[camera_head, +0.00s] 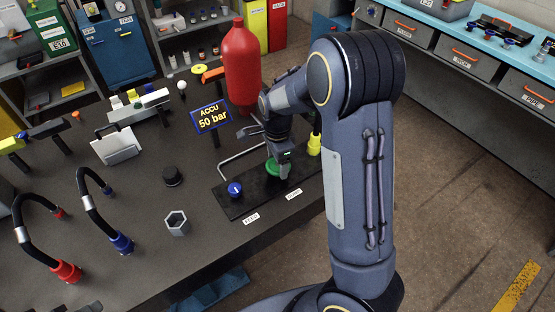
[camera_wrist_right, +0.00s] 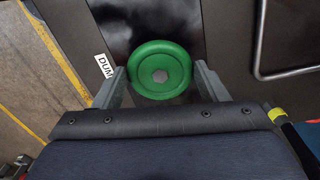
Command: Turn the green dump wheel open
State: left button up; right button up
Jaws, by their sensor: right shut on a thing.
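The green dump wheel (camera_wrist_right: 160,69) is a round wheel with a grey hex nut at its centre. In the head view the green wheel (camera_head: 273,167) is mostly covered by my right gripper (camera_head: 279,168), which comes down onto it. In the right wrist view the two fingers of the right gripper (camera_wrist_right: 160,84) stand on either side of the wheel, shut on its rim. A label reading "DUM" (camera_wrist_right: 104,66) shows beside it, partly cut off. My left gripper is in neither view.
A blue knob (camera_head: 234,189) sits on the same black plate (camera_head: 248,206). A red cylinder (camera_head: 241,65) and an "ACCU 50 bar" sign (camera_head: 210,116) stand behind. Hoses with red and blue ends (camera_head: 122,243) are at the left. A bent metal bar (camera_wrist_right: 262,60) is near the wheel.

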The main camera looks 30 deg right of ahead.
jog(key=o, duration=1)
jog(key=shift+r, duration=0.1)
notch_tip(320, 180, up, 7)
jog(key=shift+r, duration=0.3)
